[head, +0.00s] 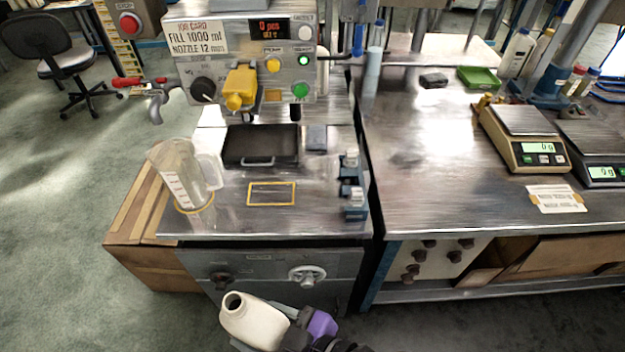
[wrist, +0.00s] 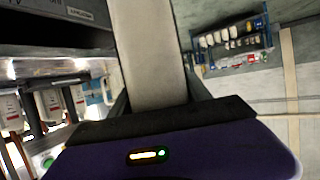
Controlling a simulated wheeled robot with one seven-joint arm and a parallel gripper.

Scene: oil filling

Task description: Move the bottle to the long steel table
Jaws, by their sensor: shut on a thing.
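A cream-white open-mouthed bottle (head: 252,318) is at the bottom of the head view, tilted with its mouth toward the upper left. My gripper (head: 290,328), with a purple body, is shut on it from the right. The bottle is in front of the filling station and below its top. In the wrist view the bottle (wrist: 150,45) is a pale band between the fingers (wrist: 155,105); its mouth is not clear there. The long steel table (head: 425,190) stands to the right of the station, up and right of my gripper in the head view.
Scales (head: 524,137) stand on the table's right, beside a paper label (head: 556,199). A green tray (head: 478,78) and bottles (head: 515,52) are farther back. The table's front left is clear. The station bears a measuring jug (head: 180,175) and blue fixture (head: 353,190).

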